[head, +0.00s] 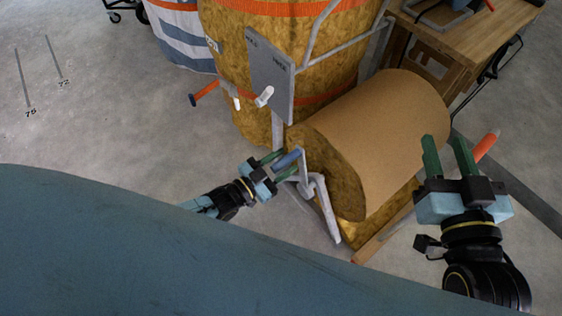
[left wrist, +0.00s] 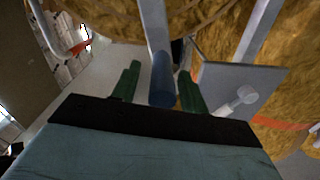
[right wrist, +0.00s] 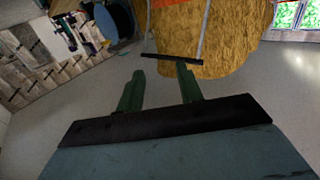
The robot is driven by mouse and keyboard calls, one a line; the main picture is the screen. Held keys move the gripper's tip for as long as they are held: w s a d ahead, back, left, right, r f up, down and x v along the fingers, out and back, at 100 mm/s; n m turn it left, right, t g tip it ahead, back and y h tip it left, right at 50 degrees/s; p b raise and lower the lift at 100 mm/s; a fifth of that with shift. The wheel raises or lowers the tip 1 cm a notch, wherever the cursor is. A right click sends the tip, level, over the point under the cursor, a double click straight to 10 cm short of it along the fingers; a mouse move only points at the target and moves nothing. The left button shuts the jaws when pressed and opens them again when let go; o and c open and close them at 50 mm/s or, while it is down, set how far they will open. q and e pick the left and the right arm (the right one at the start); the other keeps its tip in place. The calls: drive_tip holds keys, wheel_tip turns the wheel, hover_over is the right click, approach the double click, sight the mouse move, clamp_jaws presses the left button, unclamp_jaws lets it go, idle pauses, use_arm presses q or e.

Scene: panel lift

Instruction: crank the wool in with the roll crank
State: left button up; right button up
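The roll crank (head: 311,185) is a grey bent arm at the near end of the paper-faced wool roll (head: 385,125). Its blue handle (head: 287,159) points toward my left gripper (head: 279,165). In the left wrist view the blue handle (left wrist: 162,85) lies between the two green fingers (left wrist: 160,88), with a gap on the left finger's side, so the gripper is open around it. My right gripper (head: 447,155) is open and empty beside the roll's right side. The right wrist view shows its fingers (right wrist: 158,90) apart with nothing between them.
A grey plate (head: 270,75) with a white knob (head: 264,97) stands behind the crank. An orange-handled lever (head: 205,92) sticks out left of it. Tall wool bales (head: 230,50) stand behind. A wooden table (head: 480,40) is at the back right. The floor at left is clear.

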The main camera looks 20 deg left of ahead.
use_arm(q)
drive_tip(key=shift+a, duration=0.1)
idle(0.3)
drive_tip(key=shift+s+a, duration=0.1)
drive_tip(key=shift+s, duration=0.1)
drive_tip(key=p+v, duration=0.3)
drive_tip(key=v, duration=1)
use_arm(e)
drive_tip(key=s+d+f+g+h, duration=0.1)
drive_tip(key=s+d+f+g, duration=0.1)
drive_tip(key=f, duration=0.4)
drive_tip(key=s+d+f+g+h, duration=0.2)
drive_tip(key=s+f+g, duration=0.2)
drive_tip(key=g, duration=0.3)
drive_tip(key=shift+s+d+f, duration=0.15)
drive_tip(key=shift+s+f, duration=0.15)
drive_tip(key=shift+f, duration=0.55)
